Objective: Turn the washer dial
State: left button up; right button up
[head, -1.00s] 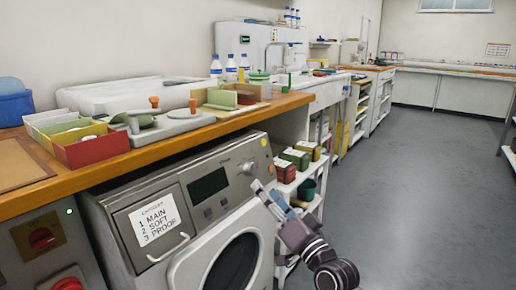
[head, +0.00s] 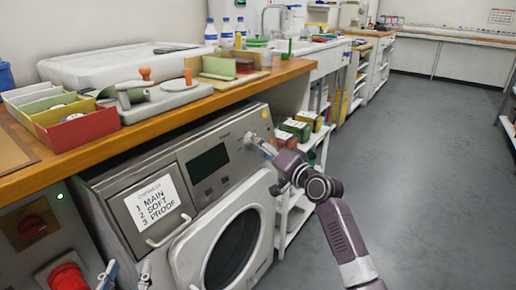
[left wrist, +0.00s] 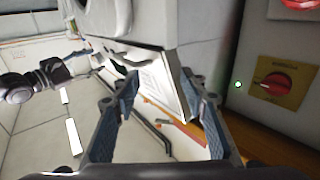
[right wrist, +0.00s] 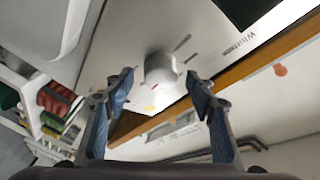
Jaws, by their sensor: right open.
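The washer (head: 215,175) stands under the wooden counter, its slanted panel facing me. Its silver dial (right wrist: 160,68) shows in the right wrist view, beyond and roughly between my right fingertips; contact is not visible. My right gripper (right wrist: 160,88) is open. My left gripper (head: 126,277) is low in front of the washer's left side. It is open and empty in the left wrist view (left wrist: 165,98), with the white label card (head: 152,200) beyond it.
A control box with a red knob (head: 67,278) stands left of the washer. The counter edge (head: 180,118) overhangs the panel. A shelf with several boxes (head: 296,130) is right of the washer. The grey floor (head: 420,160) on the right is clear.

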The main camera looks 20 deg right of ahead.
pick_arm(q)
jog(key=shift+r+h, duration=0.3)
jog(key=shift+r, duration=0.15)
pick_arm(e)
jog(key=shift+w+a, duration=0.15)
jog(key=shift+w, duration=0.1)
jog(key=shift+c, duration=0.4)
